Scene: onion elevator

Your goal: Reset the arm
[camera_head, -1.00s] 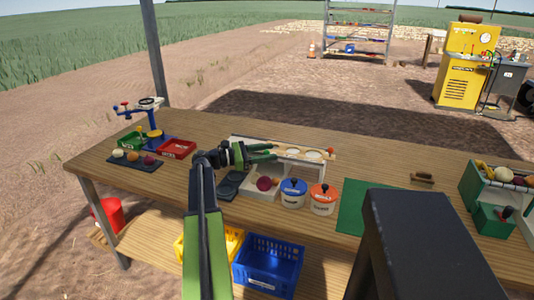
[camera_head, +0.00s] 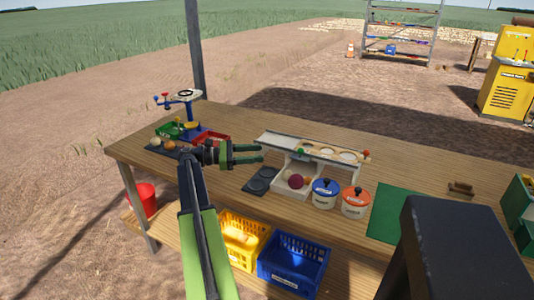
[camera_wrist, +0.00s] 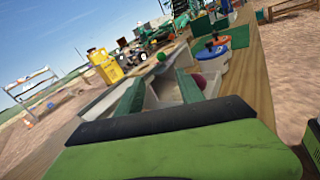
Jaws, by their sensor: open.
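My green and black gripper (camera_head: 262,152) is open and empty, held above the wooden table (camera_head: 330,235) with its fingers pointing right. Its fingers (camera_wrist: 160,92) also show spread apart in the wrist view. To the right of it in the head view stands the onion elevator (camera_head: 310,147), a pale sloped rail with round holes over a white tray. My gripper appears apart from these things.
A blue-lidded pot (camera_head: 325,193) and an orange-lidded pot (camera_head: 355,201) stand right of the tray, beside a green mat (camera_head: 385,215). A scale (camera_head: 182,97) with green and red trays stands at the left. Yellow (camera_head: 240,240) and blue crates (camera_head: 293,262) sit below.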

